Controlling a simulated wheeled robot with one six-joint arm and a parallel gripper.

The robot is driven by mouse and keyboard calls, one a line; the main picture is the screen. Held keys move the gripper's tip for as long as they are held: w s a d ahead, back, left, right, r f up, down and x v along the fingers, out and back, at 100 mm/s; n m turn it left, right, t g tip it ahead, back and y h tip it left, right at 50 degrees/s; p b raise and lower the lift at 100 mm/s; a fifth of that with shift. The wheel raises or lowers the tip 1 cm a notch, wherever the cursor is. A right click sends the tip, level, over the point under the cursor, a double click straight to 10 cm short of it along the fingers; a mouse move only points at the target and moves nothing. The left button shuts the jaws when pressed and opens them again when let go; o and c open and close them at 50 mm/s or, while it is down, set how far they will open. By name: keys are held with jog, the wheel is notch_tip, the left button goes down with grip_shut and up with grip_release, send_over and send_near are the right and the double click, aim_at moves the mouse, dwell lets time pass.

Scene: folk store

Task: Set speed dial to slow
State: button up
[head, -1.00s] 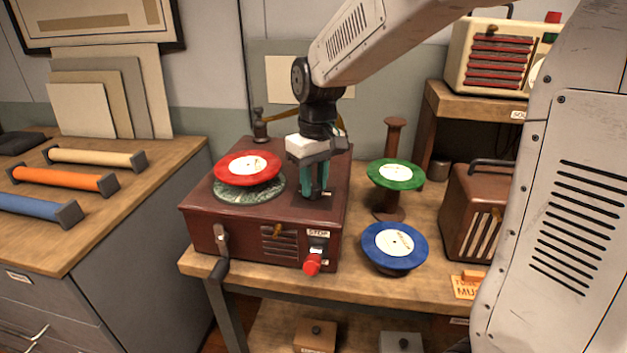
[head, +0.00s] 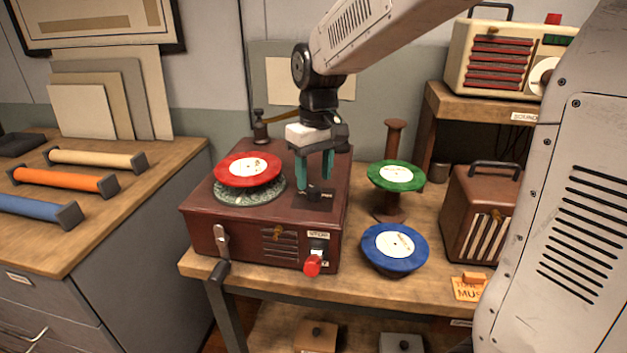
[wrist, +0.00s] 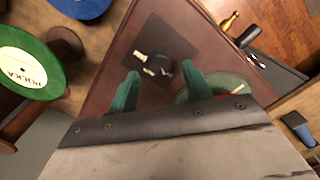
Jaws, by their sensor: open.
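The speed dial (wrist: 155,62) is a small dark knob with pale pointer-like parts on a dark square plate (wrist: 147,38). It sits on top of the red-brown record player (head: 228,232). In the head view the dial (head: 315,192) is partly hidden under my gripper. My gripper (head: 315,184) points down with two teal fingers apart and nothing between them. In the wrist view my gripper (wrist: 160,73) has its fingers on either side of the dial's near edge, seemingly just above it. I cannot read any speed marks.
A green record (head: 397,176) on a spindle stand and a blue record (head: 394,247) are to the right. A red-tipped stop lever (head: 312,265) and a crank (head: 221,250) are on the player's front.

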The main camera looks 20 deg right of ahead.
aim_at(315, 186)
jog(key=shift+d+r, duration=0.1)
jog(key=shift+r, duration=2.65)
